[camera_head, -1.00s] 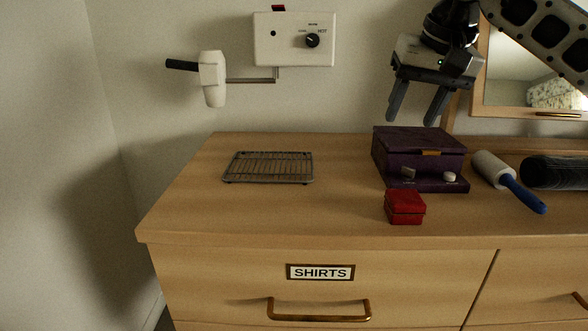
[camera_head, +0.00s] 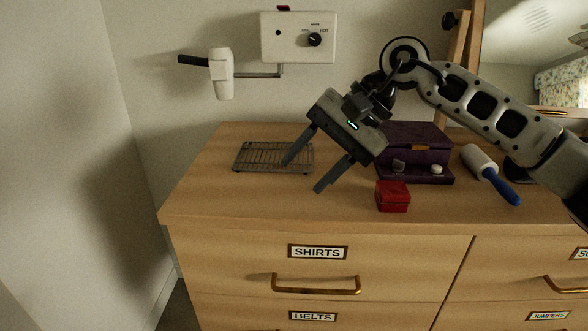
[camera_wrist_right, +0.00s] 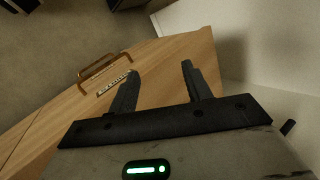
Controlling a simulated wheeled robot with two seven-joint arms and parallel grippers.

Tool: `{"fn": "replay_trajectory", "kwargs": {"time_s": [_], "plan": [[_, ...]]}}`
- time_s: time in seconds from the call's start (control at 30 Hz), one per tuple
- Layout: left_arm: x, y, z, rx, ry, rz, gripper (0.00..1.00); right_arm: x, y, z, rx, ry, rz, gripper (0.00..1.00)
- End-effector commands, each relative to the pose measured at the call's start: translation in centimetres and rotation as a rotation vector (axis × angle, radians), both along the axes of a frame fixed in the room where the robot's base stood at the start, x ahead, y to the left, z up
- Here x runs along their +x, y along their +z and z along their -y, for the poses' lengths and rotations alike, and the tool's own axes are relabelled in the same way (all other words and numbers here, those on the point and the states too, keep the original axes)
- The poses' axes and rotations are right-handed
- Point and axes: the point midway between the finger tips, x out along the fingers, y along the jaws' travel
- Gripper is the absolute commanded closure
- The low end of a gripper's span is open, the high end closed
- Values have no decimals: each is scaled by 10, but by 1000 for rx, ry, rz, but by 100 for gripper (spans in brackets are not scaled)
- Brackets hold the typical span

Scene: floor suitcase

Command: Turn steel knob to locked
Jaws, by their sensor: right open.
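The dark purple box (camera_head: 418,141) stands on the dresser with its lid shut. On its front ledge are a small grey knob (camera_head: 398,166), which looks like the steel one, and a rounder white knob (camera_head: 436,170). The grey knob's setting is too small to read. My right gripper (camera_head: 303,176) is open and empty, left of the box and apart from it, fingers pointing down over the dresser near the wire rack. In the right wrist view my fingers (camera_wrist_right: 160,68) are spread above the dresser top, with no knob visible. My left gripper is out of view.
A red box (camera_head: 392,196) sits in front of the purple box. A wire rack (camera_head: 262,157) lies at left. A lint roller (camera_head: 490,175) lies at right. A wall unit (camera_head: 298,38) with a black dial and a hairdryer (camera_head: 222,75) is behind. The dresser's front left is clear.

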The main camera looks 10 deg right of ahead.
Motion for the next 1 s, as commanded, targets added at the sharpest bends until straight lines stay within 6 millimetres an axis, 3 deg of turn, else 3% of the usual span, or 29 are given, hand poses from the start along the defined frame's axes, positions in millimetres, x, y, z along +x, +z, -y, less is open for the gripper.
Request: {"fn": "replay_trajectory", "kwargs": {"time_s": [0.3,0.67,0.8,0.87,1.0], "plan": [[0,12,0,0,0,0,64,-14,-1,-31,141,-32,-120,51],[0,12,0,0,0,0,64,-15,-1,-35,157,-38,-134,51],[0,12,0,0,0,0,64,-19,-5,-42,188,-43,-166,84],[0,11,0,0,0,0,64,-26,-9,-54,243,-57,-225,84],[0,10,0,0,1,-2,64,-58,-18,-102,511,-139,-541,84]]}}
